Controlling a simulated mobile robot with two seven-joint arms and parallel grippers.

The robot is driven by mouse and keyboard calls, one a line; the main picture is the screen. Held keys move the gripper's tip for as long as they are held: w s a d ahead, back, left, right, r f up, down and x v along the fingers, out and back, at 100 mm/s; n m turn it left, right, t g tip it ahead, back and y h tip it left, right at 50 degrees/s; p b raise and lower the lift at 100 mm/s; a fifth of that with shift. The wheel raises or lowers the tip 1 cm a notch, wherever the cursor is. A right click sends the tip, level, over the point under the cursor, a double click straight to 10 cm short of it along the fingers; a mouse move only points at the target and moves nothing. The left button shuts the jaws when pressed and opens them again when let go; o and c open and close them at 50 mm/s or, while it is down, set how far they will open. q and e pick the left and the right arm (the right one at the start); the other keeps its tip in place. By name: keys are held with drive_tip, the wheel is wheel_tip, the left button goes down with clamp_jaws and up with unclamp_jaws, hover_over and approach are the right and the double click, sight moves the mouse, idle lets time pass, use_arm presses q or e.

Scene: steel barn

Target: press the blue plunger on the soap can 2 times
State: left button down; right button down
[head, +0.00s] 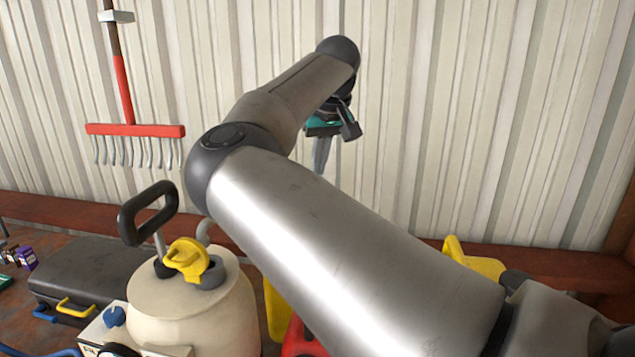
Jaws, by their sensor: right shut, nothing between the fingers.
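No soap can with a blue plunger can be made out for sure; my right arm covers much of the middle and lower right. A small blue knob (114,316) sits on a pale box at the lower left, and I cannot tell whether it belongs to a soap can. My right gripper (321,163) hangs fingers down beyond my arm, in front of the ribbed wall. It is shut and empty, partly hidden behind the wrist, and no object shows touching it. My left gripper is out of view.
A cream sprayer tank (190,311) with a yellow cap (187,257) and black handle (148,213) stands at lower left. A dark case (90,273) lies beside it. Yellow (477,261) and red (301,341) containers show around my arm. A red rake (135,130) hangs on the wall.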

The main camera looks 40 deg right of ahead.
idle(0.6)
drive_tip(key=shift+f+b, duration=2.1)
drive_tip(key=shift+f, duration=0.9)
drive_tip(key=shift+r, duration=0.1)
wheel_tip(320, 180, up, 6)
drive_tip(key=p, duration=0.5)
